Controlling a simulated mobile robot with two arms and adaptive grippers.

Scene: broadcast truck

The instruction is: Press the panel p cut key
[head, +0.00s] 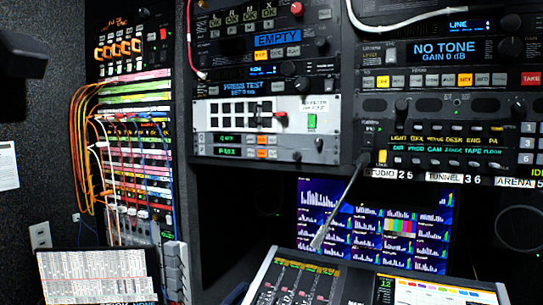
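No key clearly labelled "panel p cut" can be read, so I cannot tell which one it is. Panels with keys fill the rack. On the right is an intercom-like panel (455,145) with two rows of labelled keys and a gooseneck microphone (338,205) in front. Above it, a row of lit keys (430,81) ends in a red TAKE key (530,79). Neither gripper can be made out.
A patch bay (135,150) with orange, white and blue cables stands left. A multi-picture screen (375,225) sits below the panels. A sloped console (350,285) is in front, and a laptop-like screen (95,277) is bottom left. A dark block (20,55) juts in at upper left.

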